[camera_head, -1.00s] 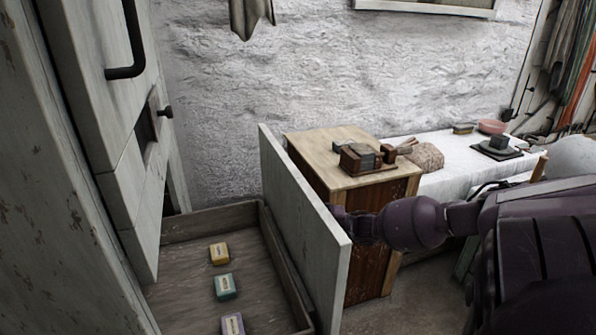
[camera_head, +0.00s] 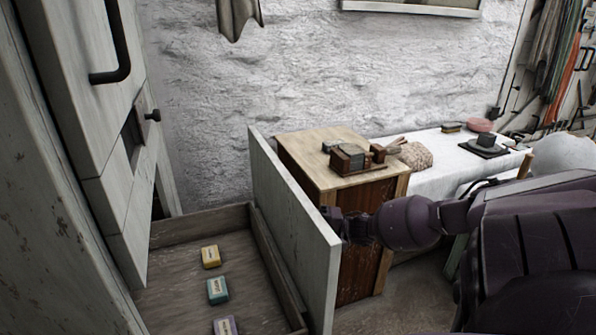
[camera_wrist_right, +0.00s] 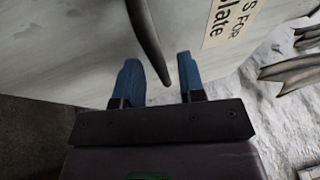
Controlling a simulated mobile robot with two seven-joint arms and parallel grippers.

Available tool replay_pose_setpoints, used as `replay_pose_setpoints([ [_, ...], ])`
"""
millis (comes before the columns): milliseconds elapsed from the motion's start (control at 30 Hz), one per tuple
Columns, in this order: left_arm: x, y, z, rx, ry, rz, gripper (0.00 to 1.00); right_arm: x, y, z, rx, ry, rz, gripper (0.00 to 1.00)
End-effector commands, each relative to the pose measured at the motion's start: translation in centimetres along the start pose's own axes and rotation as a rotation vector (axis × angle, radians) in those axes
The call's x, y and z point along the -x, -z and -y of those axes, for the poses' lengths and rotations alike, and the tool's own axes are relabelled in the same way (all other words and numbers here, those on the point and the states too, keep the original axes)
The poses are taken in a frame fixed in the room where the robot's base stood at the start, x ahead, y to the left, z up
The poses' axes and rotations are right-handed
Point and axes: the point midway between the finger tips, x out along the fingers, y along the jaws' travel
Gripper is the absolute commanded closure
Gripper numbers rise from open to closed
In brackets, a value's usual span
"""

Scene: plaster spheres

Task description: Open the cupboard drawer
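The cupboard (camera_head: 85,150) stands at the left, pale and worn. Its drawer (camera_head: 180,229) is pulled well out, and its inside shows. My right arm comes in from the right to the outer side of the pale drawer front (camera_head: 290,235). The head view hides the fingertips behind that front. In the right wrist view, the two blue fingers of my right gripper (camera_wrist_right: 158,60) are apart. The dark drawer handle (camera_wrist_right: 148,35) runs between them, with gaps at its sides. My left gripper is out of view.
A yellow box (camera_head: 210,257), a teal box (camera_head: 218,291) and a lilac box (camera_head: 225,326) lie in the drawer. A wooden cabinet (camera_head: 345,235) stands close beyond the drawer front, beside a white-covered table (camera_head: 445,178). Some floor (camera_head: 415,290) shows under my arm.

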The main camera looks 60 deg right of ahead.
Motion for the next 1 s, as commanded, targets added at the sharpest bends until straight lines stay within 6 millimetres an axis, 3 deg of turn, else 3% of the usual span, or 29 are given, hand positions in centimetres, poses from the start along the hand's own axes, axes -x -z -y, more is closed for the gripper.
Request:
replay_pose_setpoints([
  [300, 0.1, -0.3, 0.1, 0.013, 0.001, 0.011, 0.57, 5.8, 0.0, 0.1, 0.001, 0.0, -0.001, 0.64],
  [500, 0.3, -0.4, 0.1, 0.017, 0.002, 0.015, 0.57, 8.2, 0.0, 0.1, 0.001, 0.001, 0.0, 0.64],
  [1000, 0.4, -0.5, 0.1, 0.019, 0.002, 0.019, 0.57, 9.2, 0.0, 0.0, 0.0, 0.001, 0.001, 0.64],
])
